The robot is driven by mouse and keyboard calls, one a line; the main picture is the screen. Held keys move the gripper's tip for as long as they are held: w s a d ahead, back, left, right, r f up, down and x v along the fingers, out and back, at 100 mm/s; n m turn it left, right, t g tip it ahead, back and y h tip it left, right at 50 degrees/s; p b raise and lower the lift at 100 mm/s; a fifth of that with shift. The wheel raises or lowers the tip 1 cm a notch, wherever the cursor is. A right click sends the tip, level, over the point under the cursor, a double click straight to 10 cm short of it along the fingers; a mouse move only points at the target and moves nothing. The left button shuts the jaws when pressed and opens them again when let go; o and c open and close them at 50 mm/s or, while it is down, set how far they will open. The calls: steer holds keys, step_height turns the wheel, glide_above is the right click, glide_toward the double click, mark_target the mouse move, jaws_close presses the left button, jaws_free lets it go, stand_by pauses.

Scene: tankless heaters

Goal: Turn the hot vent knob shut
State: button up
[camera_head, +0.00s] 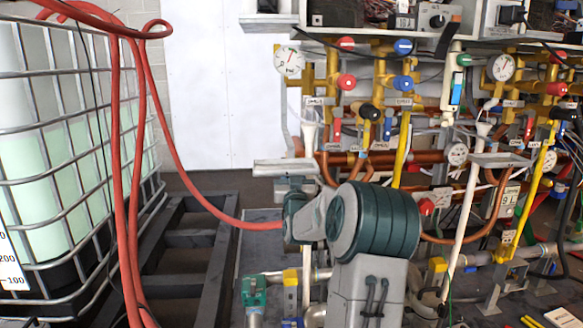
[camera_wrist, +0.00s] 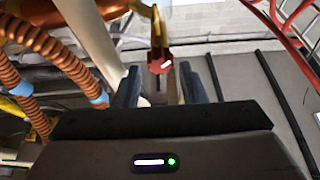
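In the wrist view, a small red knob (camera_wrist: 160,66) with a white mark sits at the end of a yellow fitting. My gripper (camera_wrist: 159,84) has its dark fingers apart, one on each side below the knob. Contact between the fingers and the knob cannot be made out. In the head view, red knobs (camera_head: 346,82) and blue knobs (camera_head: 403,82) sit on the yellow valve pipes. Their labels are too small to read, so I cannot tell which is the hot vent knob. My fingers cannot be made out in the head view.
Copper pipes (camera_head: 440,161) and gauges (camera_head: 289,61) crowd the right side. In the wrist view, corrugated copper hoses (camera_wrist: 65,62) lie left of my gripper. A caged tank (camera_head: 50,150) and hanging red hoses (camera_head: 135,170) stand at left.

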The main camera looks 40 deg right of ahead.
steer(key=shift+x, duration=1.45)
steer(key=c, duration=0.7)
steer(key=shift+m+b, duration=0.4)
steer(key=shift+m, duration=0.1)
steer(key=shift+w+a+r+m+g+h+b, duration=0.1)
steer(key=shift+m+g+h+b, duration=0.35)
steer(key=shift+m+g, duration=1.8)
steer(key=shift+m+g+h+b, duration=0.35)
steer(key=shift+m+h, duration=0.35)
steer(key=shift+m, duration=3.25)
steer(key=shift+a+r+m+g+h+b, duration=0.1)
steer(key=shift+m+g+h+b, duration=0.35)
steer(key=shift+m+g, duration=1.8)
steer(key=shift+m+t, duration=0.75)
steer(key=shift+m, duration=0.3)
